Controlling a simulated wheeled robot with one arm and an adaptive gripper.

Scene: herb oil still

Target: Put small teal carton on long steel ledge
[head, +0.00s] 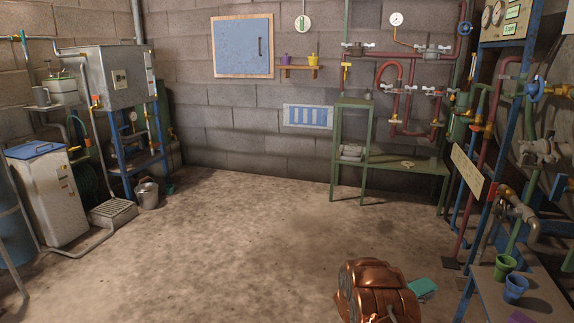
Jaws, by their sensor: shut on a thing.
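The small teal carton (422,288) shows at the bottom right of the head view, against the right side of my copper-coloured arm end. My gripper (408,291) is shut on it; the fingers are mostly hidden behind the copper housing, and part of the carton is covered too. A long, low green metal shelf (425,166) stands against the back wall, right of centre. It looks like the long steel ledge, though its material is hard to tell. A small pale ring-like item (408,164) lies on it. My gripper is well in front of this shelf, apart from it.
A taller narrow green shelf (353,102) adjoins its left end. Red pipes (436,110) hang above it. At right, a bench (543,292) holds a green cup (505,266) and a blue cup (516,287). A bucket (147,193) stands at left. The middle floor is clear.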

